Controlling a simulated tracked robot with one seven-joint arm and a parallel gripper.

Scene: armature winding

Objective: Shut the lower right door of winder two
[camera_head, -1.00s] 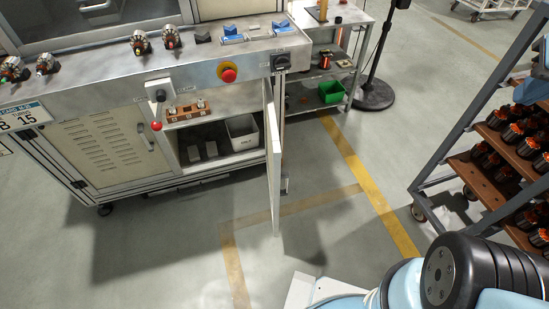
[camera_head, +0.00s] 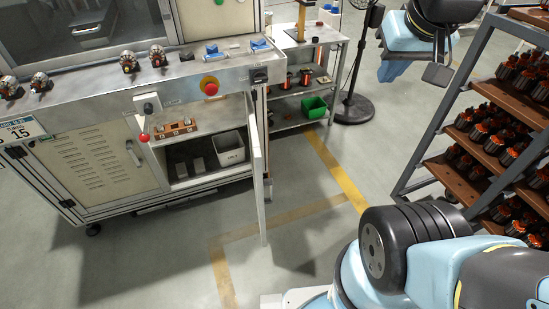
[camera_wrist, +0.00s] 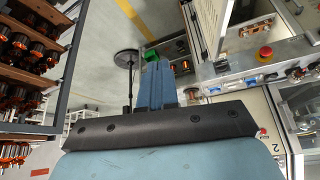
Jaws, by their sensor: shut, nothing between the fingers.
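The lower right door (camera_head: 257,175) of the winder (camera_head: 190,85) stands open in the head view, seen nearly edge-on. It is hinged at the right of the opening and juts out from the front. In the wrist view a pale panel (camera_wrist: 213,25) beside the open compartment appears to be this door. My gripper (camera_wrist: 158,68) shows in the wrist view with its blue fingers together and empty. It is apart from the door. In the head view the end part of my arm is at the upper right, well right of the door; the fingertips are not clear there.
The open compartment holds a grey bin (camera_head: 230,148). The lower left door (camera_head: 100,160) is shut. A side shelf with a green box (camera_head: 314,107) and a fan stand (camera_head: 354,108) are beyond. A rack of armatures (camera_head: 465,165) stands right. Floor before the door is clear.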

